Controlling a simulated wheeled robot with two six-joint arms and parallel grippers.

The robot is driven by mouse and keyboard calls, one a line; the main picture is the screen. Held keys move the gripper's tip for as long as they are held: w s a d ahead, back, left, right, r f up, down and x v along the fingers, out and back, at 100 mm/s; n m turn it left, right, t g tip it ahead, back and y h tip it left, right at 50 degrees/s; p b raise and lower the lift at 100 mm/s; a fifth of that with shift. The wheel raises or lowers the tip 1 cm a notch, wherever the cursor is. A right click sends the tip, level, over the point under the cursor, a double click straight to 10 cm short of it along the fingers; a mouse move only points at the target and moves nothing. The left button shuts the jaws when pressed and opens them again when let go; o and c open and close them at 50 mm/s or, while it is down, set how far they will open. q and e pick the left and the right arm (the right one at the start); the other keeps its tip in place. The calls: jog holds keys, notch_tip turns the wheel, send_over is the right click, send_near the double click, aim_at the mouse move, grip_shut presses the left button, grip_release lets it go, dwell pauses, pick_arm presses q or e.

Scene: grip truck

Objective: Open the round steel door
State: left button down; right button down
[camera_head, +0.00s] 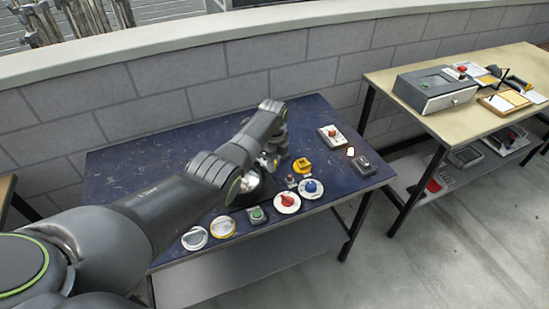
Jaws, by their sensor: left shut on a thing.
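The round steel door (250,183) shows as a small shiny disc in a dark round housing on the blue table (135,160). My left arm reaches across the table from the left and covers much of the housing. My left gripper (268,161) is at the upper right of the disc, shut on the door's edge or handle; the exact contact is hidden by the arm. How far the door stands open cannot be told. My right gripper is not in view.
Several knobs and buttons stand along the table's front edge, among them a red knob (287,200), a blue knob (311,187) and a green button (257,214). A yellow part (302,166) is just right of my gripper.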

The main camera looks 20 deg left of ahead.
pick_arm(q)
jog(key=shift+s+m, duration=0.3)
jog(key=shift+m, duration=0.4)
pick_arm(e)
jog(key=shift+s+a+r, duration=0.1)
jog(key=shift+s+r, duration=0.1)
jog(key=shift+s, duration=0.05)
pick_arm(q)
jog(key=shift+a, duration=0.1)
jog(key=c, duration=1.3)
grip_release()
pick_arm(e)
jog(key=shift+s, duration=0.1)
pick_arm(q)
jog(key=shift+r, duration=0.1)
jog(key=shift+r, duration=0.25)
notch_tip(320, 180, up, 17)
jog(key=b, duration=0.1)
jog(key=shift+f, duration=0.15)
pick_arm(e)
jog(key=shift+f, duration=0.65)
